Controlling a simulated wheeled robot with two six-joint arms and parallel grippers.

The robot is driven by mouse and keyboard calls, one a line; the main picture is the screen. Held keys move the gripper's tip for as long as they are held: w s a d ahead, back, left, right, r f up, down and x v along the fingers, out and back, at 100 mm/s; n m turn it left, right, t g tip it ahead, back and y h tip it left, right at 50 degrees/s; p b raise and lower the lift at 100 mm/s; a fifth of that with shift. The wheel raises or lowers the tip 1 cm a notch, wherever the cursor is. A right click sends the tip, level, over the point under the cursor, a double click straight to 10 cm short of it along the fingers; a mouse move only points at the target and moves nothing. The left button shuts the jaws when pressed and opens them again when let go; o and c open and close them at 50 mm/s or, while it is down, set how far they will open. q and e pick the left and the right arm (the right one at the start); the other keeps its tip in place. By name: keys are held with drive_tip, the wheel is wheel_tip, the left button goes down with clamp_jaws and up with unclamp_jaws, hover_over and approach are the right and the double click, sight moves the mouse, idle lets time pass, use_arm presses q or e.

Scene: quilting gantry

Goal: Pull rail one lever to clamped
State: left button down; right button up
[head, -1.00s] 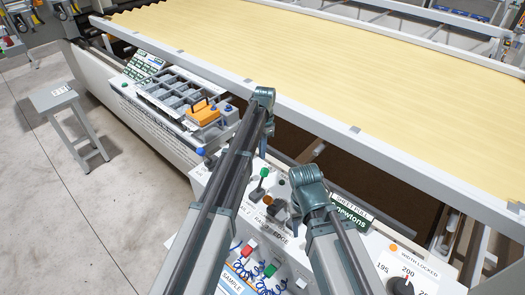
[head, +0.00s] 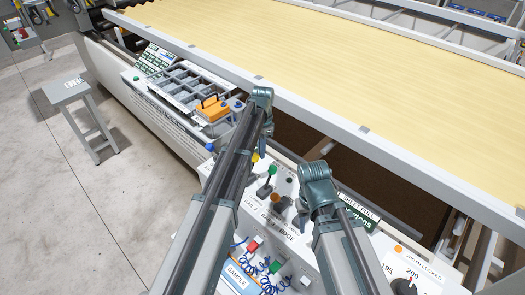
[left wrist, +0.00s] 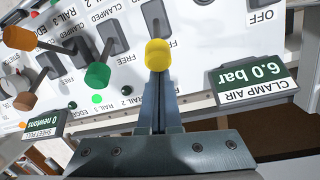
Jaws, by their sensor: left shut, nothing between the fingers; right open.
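In the left wrist view the panel appears upside down. A lever with a yellow knob (left wrist: 158,53) stands in the middle, with FREE printed nearby; its rail label cannot be read. My left gripper (left wrist: 160,92) is shut and empty, its tips right at the yellow knob; contact cannot be told. A green-knobbed lever (left wrist: 97,75) and an orange-knobbed lever (left wrist: 22,101) stand to the left, near RAIL and CLAMPED lettering. In the head view the yellow knob (head: 256,157) peeks out beside my left arm, which hides its gripper.
A CLAMP AIR display (left wrist: 252,84) reads 6.0 bar right of my fingers. A SHEET PULL display (left wrist: 38,130) sits at lower left. The yellow quilting sheet (head: 330,60) and its rail lie beyond the panel. A grey stool (head: 75,90) stands on open floor at left.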

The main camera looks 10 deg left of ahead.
use_arm(q)
drive_tip(key=shift+s+a+r+t+h+p, duration=0.3)
drive_tip(key=shift+s+t, duration=0.1)
drive_tip(key=shift+s, duration=0.1)
drive_tip(key=shift+s+a+r+t+h+p, duration=0.2)
drive_tip(key=shift+s+r+t+p, duration=0.1)
drive_tip(key=shift+s+t, duration=0.15)
use_arm(e)
drive_tip(key=f+b, duration=0.1)
drive_tip(key=b, duration=0.2)
drive_tip(key=shift+f, duration=0.55)
use_arm(q)
drive_tip(key=s+a+t+h, duration=0.3)
drive_tip(key=s+a+t, duration=0.2)
drive_tip(key=s, duration=0.2)
drive_tip(key=shift+r+h+b, duration=0.2)
drive_tip(key=shift+h+b, duration=0.1)
drive_tip(key=shift+s+f, duration=0.1)
drive_tip(key=shift+s, duration=0.15)
use_arm(e)
drive_tip(key=shift+d+f, duration=0.1)
use_arm(q)
drive_tip(key=shift+d, duration=0.1)
